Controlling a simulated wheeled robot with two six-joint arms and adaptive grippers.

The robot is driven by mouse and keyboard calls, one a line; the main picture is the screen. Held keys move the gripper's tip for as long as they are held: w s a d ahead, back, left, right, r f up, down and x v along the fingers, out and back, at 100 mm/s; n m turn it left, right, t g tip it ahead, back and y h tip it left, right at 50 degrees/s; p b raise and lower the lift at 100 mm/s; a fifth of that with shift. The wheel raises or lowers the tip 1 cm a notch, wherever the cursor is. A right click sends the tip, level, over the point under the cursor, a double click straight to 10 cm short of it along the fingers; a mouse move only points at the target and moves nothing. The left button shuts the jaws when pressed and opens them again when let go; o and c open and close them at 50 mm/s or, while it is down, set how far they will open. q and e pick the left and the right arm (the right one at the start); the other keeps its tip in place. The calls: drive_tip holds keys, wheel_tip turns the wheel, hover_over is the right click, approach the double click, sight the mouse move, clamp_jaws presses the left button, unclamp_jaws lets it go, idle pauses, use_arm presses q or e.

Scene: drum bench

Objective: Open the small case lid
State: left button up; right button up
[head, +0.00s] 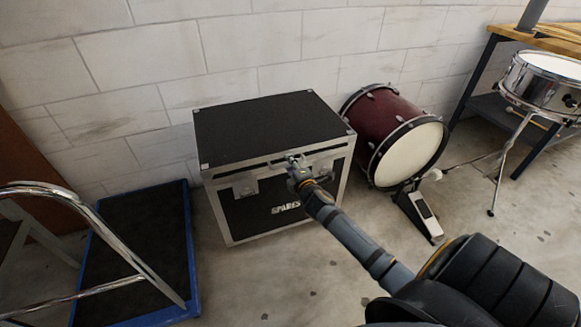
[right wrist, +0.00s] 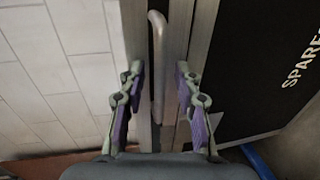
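The small case (head: 245,210) is black with silver edges and the word SPARES on its front, standing on the floor against the wall. Its black lid (head: 265,125) lies about level on top; I cannot tell whether it is slightly raised. My right gripper (head: 293,160) is at the upper front edge of the case. In the right wrist view, a pale bar handle (right wrist: 158,60) runs between the fingers of my right gripper (right wrist: 160,72). The fingers are apart, one on each side, with gaps showing beside the bar. My left gripper is not in view.
A dark red bass drum (head: 375,125) with a pedal (head: 422,212) stands right of the case. A snare drum (head: 545,85) on a stand and a wooden bench (head: 555,38) are farther right. A blue-edged platform cart (head: 190,230) with a metal handle is close on the left.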

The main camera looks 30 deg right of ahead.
clamp_jaws()
idle(0.4)
drive_tip(key=shift+w, duration=0.1)
